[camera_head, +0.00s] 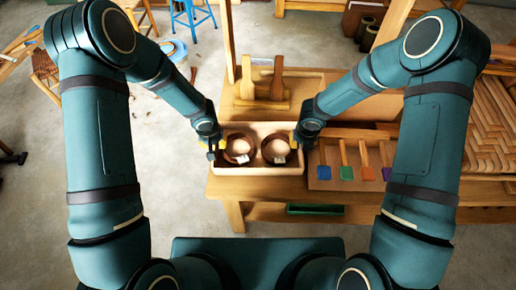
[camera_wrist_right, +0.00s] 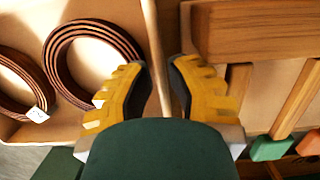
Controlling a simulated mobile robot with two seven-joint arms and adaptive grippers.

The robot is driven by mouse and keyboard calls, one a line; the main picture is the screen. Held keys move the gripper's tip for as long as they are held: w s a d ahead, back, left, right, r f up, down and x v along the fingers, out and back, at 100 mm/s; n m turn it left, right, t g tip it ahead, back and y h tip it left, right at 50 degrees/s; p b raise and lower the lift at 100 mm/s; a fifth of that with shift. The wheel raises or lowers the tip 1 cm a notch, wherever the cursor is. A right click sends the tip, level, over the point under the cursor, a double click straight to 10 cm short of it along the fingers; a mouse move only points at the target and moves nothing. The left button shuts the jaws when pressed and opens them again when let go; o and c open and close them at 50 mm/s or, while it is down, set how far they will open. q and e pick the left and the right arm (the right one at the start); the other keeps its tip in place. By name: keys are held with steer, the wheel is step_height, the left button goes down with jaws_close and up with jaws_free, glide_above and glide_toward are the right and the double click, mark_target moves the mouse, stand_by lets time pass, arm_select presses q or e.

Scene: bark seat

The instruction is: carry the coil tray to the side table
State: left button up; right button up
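The coil tray (camera_head: 258,171) is a pale, shallow wooden box on the workbench, with two brown coils (camera_head: 239,149) lying side by side in it. The coils carry small white tags. My left gripper (camera_head: 214,149) is at the tray's left end wall, its yellow fingers spread around the rim. My right gripper (camera_head: 296,142) is at the right end wall and partly hidden by its own wrist. In the right wrist view its fingers (camera_wrist_right: 160,75) stand on either side of the thin tray wall (camera_wrist_right: 157,40), apart with a gap showing. The side table cannot be told for sure.
The workbench (camera_head: 255,189) carries a wooden stand (camera_head: 262,88) behind the tray. A board of tools with coloured tips (camera_head: 346,172) lies close right of it. A blue stool (camera_head: 190,15) stands on the floor beyond.

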arm_select(q)
steer(key=shift+f, duration=0.45)
arm_select(e)
steer(key=shift+f, duration=0.45)
arm_select(q)
jaws_close()
arm_select(e)
jaws_close()
